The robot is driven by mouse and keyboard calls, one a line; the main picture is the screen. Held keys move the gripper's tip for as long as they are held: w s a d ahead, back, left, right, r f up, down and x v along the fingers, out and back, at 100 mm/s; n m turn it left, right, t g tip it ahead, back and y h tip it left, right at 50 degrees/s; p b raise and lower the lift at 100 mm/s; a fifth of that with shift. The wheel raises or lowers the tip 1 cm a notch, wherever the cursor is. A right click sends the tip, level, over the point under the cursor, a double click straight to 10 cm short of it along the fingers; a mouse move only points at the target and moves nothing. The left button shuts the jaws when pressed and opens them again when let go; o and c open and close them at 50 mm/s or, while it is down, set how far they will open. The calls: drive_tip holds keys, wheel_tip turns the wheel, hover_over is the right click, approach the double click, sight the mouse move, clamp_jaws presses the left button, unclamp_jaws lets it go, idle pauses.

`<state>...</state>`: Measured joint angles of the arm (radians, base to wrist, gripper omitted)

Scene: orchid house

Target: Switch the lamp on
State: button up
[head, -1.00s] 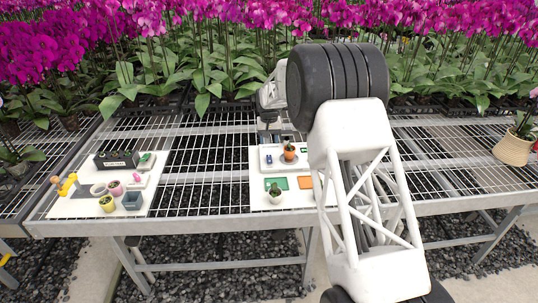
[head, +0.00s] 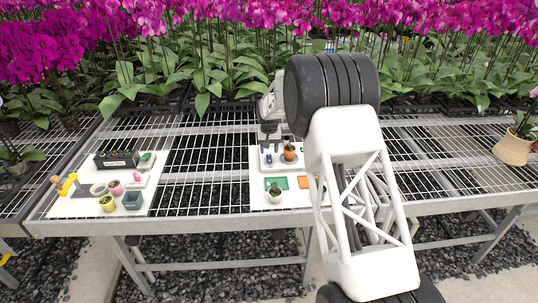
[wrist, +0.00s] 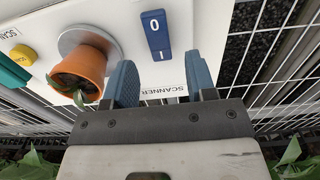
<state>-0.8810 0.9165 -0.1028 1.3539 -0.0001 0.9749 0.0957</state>
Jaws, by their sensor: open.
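A blue rocker switch marked 0 and I (wrist: 157,35) sits on a white panel (wrist: 205,25) with the printed word SCANNER; it also shows small in the head view (head: 268,160). My gripper (wrist: 160,82) is open and empty, its two blue-grey fingers apart, with the SCANNER label showing between them. The switch lies just beyond the fingertips, clear of them. In the head view my gripper (head: 270,138) hangs over the back of the panel. I cannot make out a lamp or a switch labelled for one.
A terracotta pot with a plant (wrist: 85,65) stands on a grey disc beside the left finger. A yellow button (wrist: 23,54) is farther left. A cactus pot (head: 275,196) and green frame (head: 276,184) are at the front. A left board (head: 75,206) holds several pots.

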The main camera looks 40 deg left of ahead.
sight(269, 159)
drive_tip(key=shift+f, duration=1.45)
